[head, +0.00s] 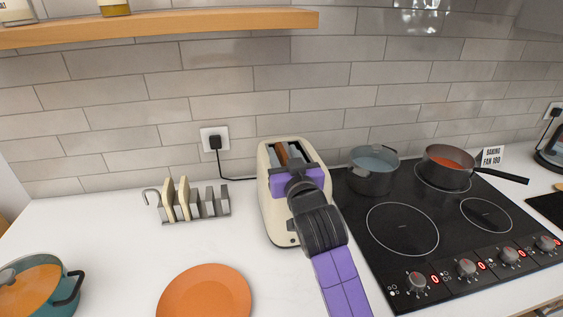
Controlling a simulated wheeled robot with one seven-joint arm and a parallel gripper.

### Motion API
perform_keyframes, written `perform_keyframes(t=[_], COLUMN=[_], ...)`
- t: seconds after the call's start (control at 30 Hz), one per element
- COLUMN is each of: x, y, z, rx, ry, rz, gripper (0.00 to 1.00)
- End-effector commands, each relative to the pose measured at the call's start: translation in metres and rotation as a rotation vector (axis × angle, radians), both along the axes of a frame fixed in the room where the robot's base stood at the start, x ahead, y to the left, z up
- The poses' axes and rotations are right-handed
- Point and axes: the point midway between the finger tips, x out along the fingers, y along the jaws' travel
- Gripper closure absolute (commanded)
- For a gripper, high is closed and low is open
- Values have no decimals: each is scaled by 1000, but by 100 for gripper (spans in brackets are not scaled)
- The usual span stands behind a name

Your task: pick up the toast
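A cream toaster (270,222) stands on the white counter against the tiled wall. A brown strip in its top opening, which looks like the edge of a toast slice (281,154), shows just beyond my gripper. My gripper (289,163) is over the toaster, pointing at its slots. My wrist and purple arm cover the toaster's front right part. The fingertips are small and partly hidden, so I cannot tell whether they touch or hold the toast. A grey toast rack (210,208) to the left holds two pale bread slices (184,197) upright.
An orange plate (205,295) lies in front of the rack. A teal pot (55,290) is at the lower left. A black cooktop (445,240) with a grey pot (373,180) and a saucepan (447,180) lies close right of the toaster. A wooden shelf (160,27) hangs above.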

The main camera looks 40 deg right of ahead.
Motion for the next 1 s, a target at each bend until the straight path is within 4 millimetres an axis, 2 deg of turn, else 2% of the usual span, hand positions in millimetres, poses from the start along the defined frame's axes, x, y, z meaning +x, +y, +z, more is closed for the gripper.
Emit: perform_keyframes(t=[0.17, 0.43, 0.63, 1.0], x=[17, 19, 18, 18], y=[-10, -11, -11, -11], z=[1, 0, 0, 1], rx=[2, 0, 0, 0], ry=[0, 0, 0, 0], rz=[0, 0, 0, 0], gripper=[62, 62, 100, 100])
